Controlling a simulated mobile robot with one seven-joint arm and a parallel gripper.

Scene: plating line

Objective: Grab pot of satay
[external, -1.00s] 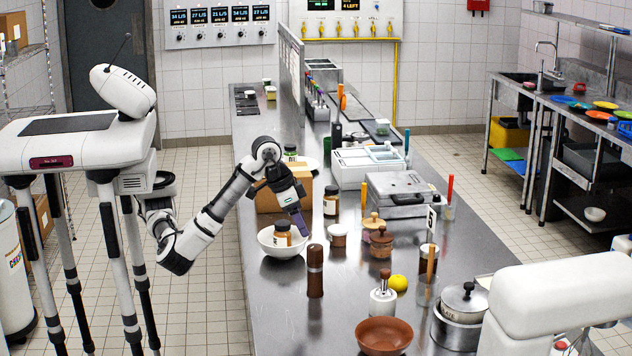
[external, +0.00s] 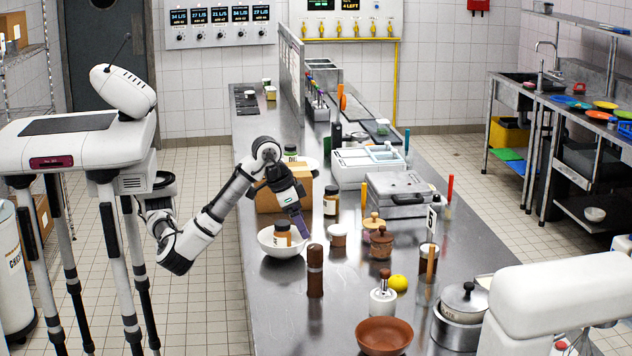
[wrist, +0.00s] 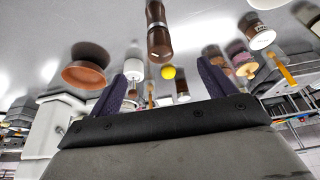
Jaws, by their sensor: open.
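My gripper (external: 302,225) is open and empty, pointing down over the counter beside the white bowl; its two purple fingers also show in the wrist view (wrist: 167,92). A small brown pot with a pale top (external: 338,236) stands on the counter just right of the fingers. An amber jar with a label (external: 282,235) sits in the white bowl (external: 268,243), left of the fingers. A taller dark jar with a pale label (external: 331,203) stands behind the small pot. The labels are too small to read, so I cannot tell which holds satay.
A brown pepper mill (external: 315,270) stands in front of the gripper. A cardboard box (external: 268,200) is behind it. Wooden-lidded pots (external: 381,244), a lemon (external: 398,283) and a terracotta bowl (external: 384,336) stand to the right and front. The counter's left front is clear.

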